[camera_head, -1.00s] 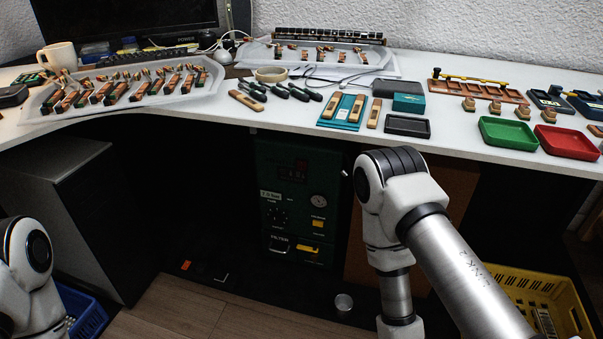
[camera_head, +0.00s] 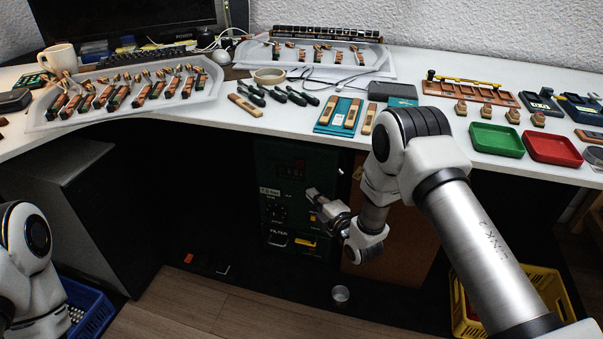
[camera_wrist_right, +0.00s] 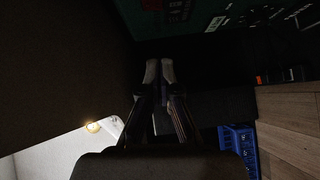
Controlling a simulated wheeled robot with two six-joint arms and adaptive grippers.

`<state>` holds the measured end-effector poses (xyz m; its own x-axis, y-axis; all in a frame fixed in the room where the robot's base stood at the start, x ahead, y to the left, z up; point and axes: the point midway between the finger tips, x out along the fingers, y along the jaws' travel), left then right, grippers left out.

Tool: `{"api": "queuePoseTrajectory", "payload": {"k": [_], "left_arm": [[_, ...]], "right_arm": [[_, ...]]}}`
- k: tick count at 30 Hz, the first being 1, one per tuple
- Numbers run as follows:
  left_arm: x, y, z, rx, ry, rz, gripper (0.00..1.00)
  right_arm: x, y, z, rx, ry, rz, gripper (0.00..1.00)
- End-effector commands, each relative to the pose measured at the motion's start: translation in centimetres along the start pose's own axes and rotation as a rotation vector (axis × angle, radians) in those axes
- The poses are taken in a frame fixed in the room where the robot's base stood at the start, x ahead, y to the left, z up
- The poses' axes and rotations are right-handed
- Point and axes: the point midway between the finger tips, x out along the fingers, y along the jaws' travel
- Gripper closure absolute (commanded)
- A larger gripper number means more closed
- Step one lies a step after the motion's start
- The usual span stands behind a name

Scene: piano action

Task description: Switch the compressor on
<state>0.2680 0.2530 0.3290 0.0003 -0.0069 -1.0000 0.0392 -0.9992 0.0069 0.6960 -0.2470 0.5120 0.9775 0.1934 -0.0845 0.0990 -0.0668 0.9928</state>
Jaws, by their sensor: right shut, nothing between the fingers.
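The compressor (camera_head: 273,182) is a dark green cabinet under the bench, with a red display (camera_head: 290,170), a knob and labels on its front. A yellow part (camera_head: 305,242) shows low on its front. My right gripper (camera_head: 312,193) is shut and empty, in front of the compressor's right side. In the right wrist view the shut fingers (camera_wrist_right: 160,70) point toward the green panel (camera_wrist_right: 185,14), which is cut off at the top. I cannot tell whether they touch it.
The white bench (camera_head: 235,118) above holds trays, tools and a red tray (camera_head: 552,146). A grey cabinet (camera_head: 60,180) stands left of the dark space under it. A clear round thing (camera_head: 340,294) is on the floor. Blue (camera_head: 88,312) and yellow crates (camera_head: 545,287) stand at the sides.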

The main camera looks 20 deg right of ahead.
Motion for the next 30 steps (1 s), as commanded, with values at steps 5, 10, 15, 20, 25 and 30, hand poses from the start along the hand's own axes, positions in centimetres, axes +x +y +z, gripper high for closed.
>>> {"api": "queuePoseTrajectory", "payload": {"k": [5,10,15,20,25,30], "left_arm": [[1.5,0.0,0.0,0.000,0.000,0.000,0.60],[3.0,0.0,0.0,0.000,0.000,0.000,0.60],[4.6,0.0,0.0,0.000,0.000,0.000,0.60],[5.5,0.0,0.0,0.000,0.000,0.000,0.60],[5.6,0.0,0.0,0.000,0.000,0.000,0.60],[5.5,0.0,0.0,0.000,0.000,0.000,0.60]], "right_arm": [[3.0,-0.4,0.0,-0.001,0.001,0.003,1.00],[6.8,-0.4,0.0,-0.001,0.001,0.004,1.00],[10.1,-0.5,0.7,0.001,-0.002,0.003,1.00],[11.7,-0.4,2.3,0.001,0.000,0.001,1.00],[12.2,-0.1,2.9,0.003,-0.001,-0.001,1.00],[12.2,0.0,2.9,0.002,-0.001,-0.001,1.00]]}}
